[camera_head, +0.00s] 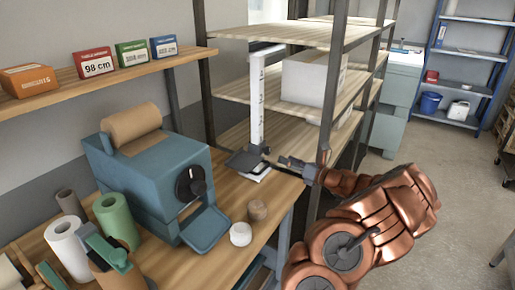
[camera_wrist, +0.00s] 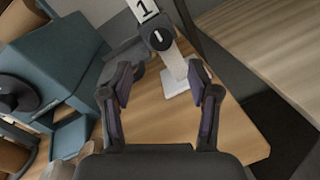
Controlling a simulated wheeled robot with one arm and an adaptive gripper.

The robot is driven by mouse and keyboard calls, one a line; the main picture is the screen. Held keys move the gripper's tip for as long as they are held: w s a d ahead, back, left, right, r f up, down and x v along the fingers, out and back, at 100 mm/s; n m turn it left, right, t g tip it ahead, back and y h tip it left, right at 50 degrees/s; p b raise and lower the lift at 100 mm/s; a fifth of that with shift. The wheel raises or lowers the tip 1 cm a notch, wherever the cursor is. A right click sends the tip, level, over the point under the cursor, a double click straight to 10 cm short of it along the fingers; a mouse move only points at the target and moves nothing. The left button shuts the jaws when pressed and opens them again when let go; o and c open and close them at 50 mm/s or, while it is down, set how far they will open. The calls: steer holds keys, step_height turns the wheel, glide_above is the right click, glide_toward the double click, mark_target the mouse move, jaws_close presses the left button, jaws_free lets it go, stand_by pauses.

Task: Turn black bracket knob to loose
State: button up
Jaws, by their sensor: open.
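The black bracket knob (camera_wrist: 160,39) is a round dark disc with a white line on its face. It sits on a white upright post (camera_wrist: 174,66) with printed numbers, beside a dark bracket plate (camera_wrist: 124,48). In the head view the post (camera_head: 257,105) stands on the bench, with the plate (camera_head: 243,160) low on it and the knob (camera_head: 266,150) small at its right. My gripper (camera_wrist: 160,83) is open and empty. Its two fingers point toward the knob from a short way off, apart from it. In the head view my gripper (camera_head: 287,161) is just right of the knob.
A blue machine with a kraft roll (camera_head: 150,160) stands left on the wooden bench. Wooden shelving with a white box (camera_head: 310,82) rises behind and right of the post.

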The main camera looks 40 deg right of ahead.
mark_target(269, 152)
steer(key=w, duration=0.2)
steer(key=w+p, duration=0.1)
steer(key=w, duration=0.2)
steer(key=w+a+p, duration=0.1)
steer(key=w, duration=0.2)
steer(key=shift+w, duration=0.15)
steer(key=c, duration=1.1)
steer(key=shift+f, duration=0.1)
steer(key=shift+c, duration=0.3)
